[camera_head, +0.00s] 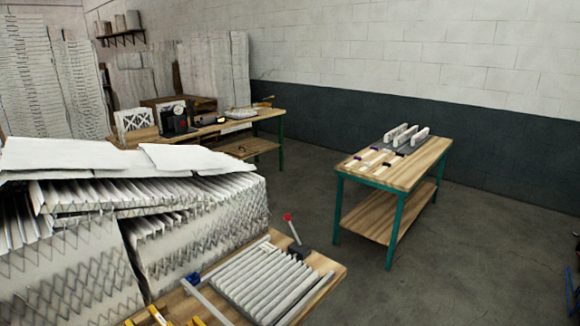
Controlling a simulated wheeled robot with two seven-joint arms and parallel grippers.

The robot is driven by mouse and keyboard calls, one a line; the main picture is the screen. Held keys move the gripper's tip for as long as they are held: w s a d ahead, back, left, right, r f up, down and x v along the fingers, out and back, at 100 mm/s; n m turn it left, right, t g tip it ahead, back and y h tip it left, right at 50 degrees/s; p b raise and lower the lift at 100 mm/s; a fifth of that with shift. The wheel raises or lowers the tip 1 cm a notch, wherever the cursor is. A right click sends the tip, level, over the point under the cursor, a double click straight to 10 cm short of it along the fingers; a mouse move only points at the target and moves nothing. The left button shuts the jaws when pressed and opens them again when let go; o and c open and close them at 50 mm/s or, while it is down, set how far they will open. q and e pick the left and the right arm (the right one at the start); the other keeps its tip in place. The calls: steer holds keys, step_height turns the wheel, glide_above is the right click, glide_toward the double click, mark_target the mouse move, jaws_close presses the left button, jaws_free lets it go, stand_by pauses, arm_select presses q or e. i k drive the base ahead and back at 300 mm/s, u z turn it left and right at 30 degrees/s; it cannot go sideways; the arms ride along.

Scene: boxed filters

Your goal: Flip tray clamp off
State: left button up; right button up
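A clamp with an upright lever and red knob (288,217) stands on the near wooden bench (333,268). Its dark base (299,251) sits at the back edge of a slatted pale tray (265,283). The lever leans slightly to the left. Whether the clamp presses on the tray is too small to tell.
Large stacks of pleated filters (195,225) crowd the left side beside the bench. A blue part (193,278) and yellow-handled items (158,315) lie at the bench's left. A second green-legged table (425,165) stands at the right, with open floor (300,190) between.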

mark_target(288, 218)
steer(key=z, duration=0.7)
steer(key=k, duration=0.95)
steer(key=z, duration=1.15)
steer(key=k, duration=0.4)
steer(key=z, duration=0.1)
steer(key=i, duration=1.4)
steer(key=u, duration=0.3)
steer(key=i, duration=2)
steer(key=u, duration=0.65)
steer(key=i, duration=2)
steer(key=u, duration=1.6)
steer(key=i, duration=1.2)
steer(key=u, duration=1.95)
steer(key=i, duration=1.5)
steer(key=u, duration=0.45)
